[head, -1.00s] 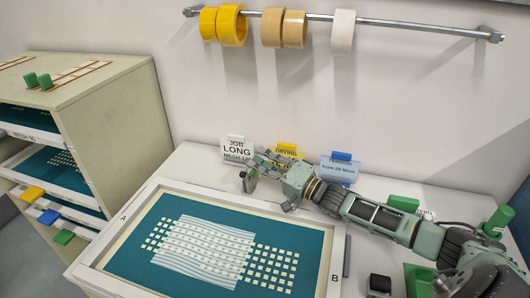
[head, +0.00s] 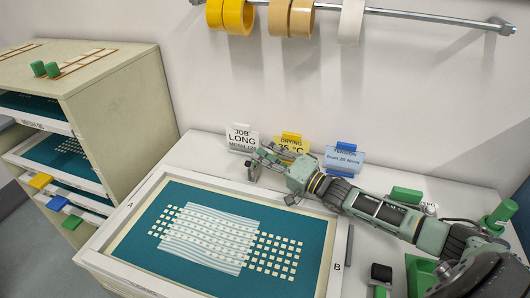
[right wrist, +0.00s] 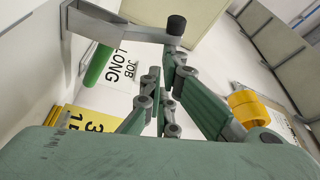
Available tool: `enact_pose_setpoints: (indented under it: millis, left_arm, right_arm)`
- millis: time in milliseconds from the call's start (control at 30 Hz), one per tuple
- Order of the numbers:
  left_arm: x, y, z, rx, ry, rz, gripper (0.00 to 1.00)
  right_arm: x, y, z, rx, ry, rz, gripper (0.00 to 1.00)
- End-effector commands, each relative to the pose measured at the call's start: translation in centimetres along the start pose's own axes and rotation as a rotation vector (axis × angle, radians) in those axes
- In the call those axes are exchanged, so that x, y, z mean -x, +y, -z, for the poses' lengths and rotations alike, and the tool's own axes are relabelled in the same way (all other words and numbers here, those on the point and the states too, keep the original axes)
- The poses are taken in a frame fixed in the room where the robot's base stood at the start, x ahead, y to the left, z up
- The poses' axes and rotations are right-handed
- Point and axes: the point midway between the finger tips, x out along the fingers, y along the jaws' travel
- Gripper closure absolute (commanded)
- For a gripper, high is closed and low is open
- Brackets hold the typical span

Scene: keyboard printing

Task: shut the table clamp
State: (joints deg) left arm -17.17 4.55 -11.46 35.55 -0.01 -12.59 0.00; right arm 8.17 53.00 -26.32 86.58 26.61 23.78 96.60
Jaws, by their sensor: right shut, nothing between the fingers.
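The table clamp seems to be the grey bracket with a bar and a black knob (right wrist: 176,25) in the right wrist view. In the head view a small dark part (head: 252,173) of it shows by the back edge of the screen frame, partly hidden by my gripper. My right gripper (head: 262,157) reaches in from the right above the back of the table. Its fingers are shut and empty. In the right wrist view the fingertips (right wrist: 163,72) are close to the clamp bar; I cannot tell whether they touch it. My left gripper is out of view.
Job card (head: 242,138), yellow drying card (head: 291,146) and blue tension card (head: 344,160) stand close behind my right arm. The white-framed screen (head: 140,212) lies in front. A cabinet (head: 125,90) is at left; a tape rail (head: 430,18) hangs above.

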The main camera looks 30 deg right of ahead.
Motion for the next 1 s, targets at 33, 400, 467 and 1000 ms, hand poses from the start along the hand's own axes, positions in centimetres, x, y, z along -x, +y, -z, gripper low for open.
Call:
enact_pose_setpoints:
  millis: [33,400,467,1000]
  left_arm:
    - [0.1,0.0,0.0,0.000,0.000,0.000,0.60]
    - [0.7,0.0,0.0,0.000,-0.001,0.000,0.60]
    - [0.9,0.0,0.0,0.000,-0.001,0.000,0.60]
    - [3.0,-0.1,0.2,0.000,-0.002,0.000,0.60]
  right_arm:
    - [0.0,-0.1,-0.1,-0.001,-0.001,0.001,1.00]
    - [0.1,-0.5,-0.5,-0.002,-0.001,0.002,1.00]
    - [0.2,-0.6,-0.7,-0.003,-0.002,0.001,1.00]
    - [1.1,-1.2,-3.2,-0.003,-0.001,0.000,1.00]
